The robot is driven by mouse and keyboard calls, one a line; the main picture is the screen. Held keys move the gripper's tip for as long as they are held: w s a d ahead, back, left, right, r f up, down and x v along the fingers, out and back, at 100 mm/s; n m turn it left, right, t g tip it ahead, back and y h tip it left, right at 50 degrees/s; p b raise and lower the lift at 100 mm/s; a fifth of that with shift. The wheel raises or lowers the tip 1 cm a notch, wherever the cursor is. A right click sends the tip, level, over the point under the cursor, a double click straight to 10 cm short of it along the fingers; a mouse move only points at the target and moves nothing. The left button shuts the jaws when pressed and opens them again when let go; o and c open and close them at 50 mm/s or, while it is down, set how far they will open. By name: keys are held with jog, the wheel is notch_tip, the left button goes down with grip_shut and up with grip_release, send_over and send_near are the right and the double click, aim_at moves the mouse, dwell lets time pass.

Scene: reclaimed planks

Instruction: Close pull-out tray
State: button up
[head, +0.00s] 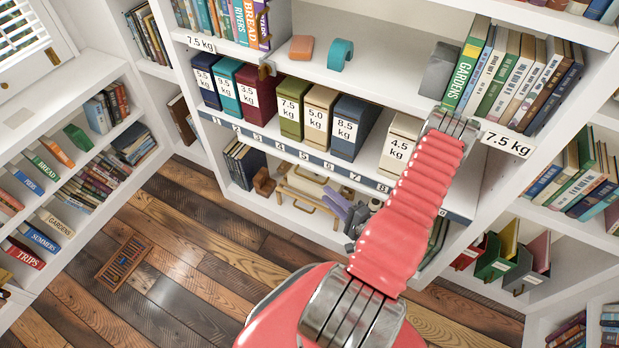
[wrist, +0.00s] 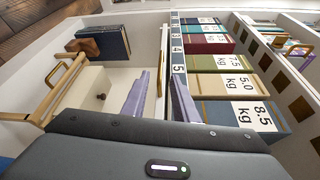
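A pale tray-like unit with tan wooden bar handles (head: 308,190) is in the low bay under the numbered strip in the head view. I take it for the pull-out tray; how far it sticks out is hard to tell. My gripper (head: 340,206) is in front of that bay, right of the handles. In the wrist view, its two lavender fingers (wrist: 160,88) stand apart with nothing visibly held between them. They appear clear of the handles.
A numbered strip (head: 300,153) edges the shelf above, which holds binders with weight labels (head: 292,108). Dark books (head: 243,163) and a brown object (head: 263,182) stand left of the tray.

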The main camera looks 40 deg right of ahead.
aim_at(309, 178)
jog(key=shift+w+d+f, duration=0.1)
jog(key=shift+w+f, duration=0.05)
jog(key=shift+w, duration=1.75)
jog(key=shift+w+d+f, duration=0.1)
jog(key=shift+w, duration=1.75)
jog(key=shift+w+f, duration=0.15)
jog(key=shift+w, duration=1.75)
jog(key=c, duration=0.6)
grip_shut()
jog(key=shift+f, duration=0.15)
